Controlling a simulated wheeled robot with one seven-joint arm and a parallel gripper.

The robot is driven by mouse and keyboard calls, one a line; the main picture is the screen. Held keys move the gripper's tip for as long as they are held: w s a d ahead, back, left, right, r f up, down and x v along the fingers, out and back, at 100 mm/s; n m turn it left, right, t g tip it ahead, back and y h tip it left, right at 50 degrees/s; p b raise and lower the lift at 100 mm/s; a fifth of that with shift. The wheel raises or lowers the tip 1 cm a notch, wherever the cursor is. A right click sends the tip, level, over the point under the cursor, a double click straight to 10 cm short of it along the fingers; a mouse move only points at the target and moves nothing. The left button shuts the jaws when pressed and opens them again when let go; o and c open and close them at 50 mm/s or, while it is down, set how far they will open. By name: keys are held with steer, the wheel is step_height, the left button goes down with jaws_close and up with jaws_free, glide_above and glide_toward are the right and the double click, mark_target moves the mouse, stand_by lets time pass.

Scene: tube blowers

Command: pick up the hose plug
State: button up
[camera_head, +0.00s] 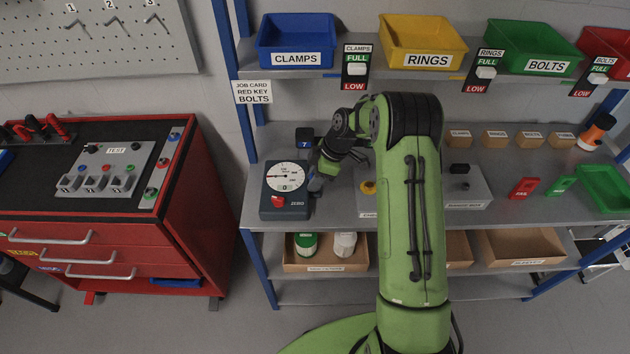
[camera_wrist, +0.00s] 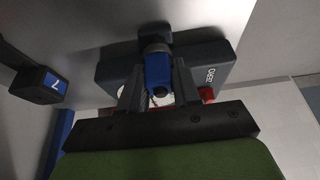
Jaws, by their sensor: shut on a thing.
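The hose plug (camera_wrist: 157,70) is a short blue piece with a grey rounded end, seen in the wrist view. My gripper (camera_wrist: 158,84) is shut on it, with one dark finger on each side. In the head view my gripper (camera_head: 317,180) is at the right side of the dark gauge box (camera_head: 272,207), and the plug is mostly hidden there. The gauge box also shows in the wrist view (camera_wrist: 110,75), close behind the plug. I cannot tell whether the plug touches it.
A small dark box marked 7 (camera_head: 305,138) stands behind the gripper. A grey unit (camera_head: 468,186) is on the shelf right of my arm. Blue (camera_head: 295,40), yellow and green bins are above. A red cabinet (camera_head: 190,215) stands left.

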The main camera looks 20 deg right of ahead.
step_height(320, 180, up, 10)
steer(key=shift+r+p, duration=0.1)
steer(key=shift+p, duration=0.7)
step_height(320, 180, up, 5)
steer(key=p, duration=0.4)
steer(key=shift+r, duration=0.2)
stand_by(0.4)
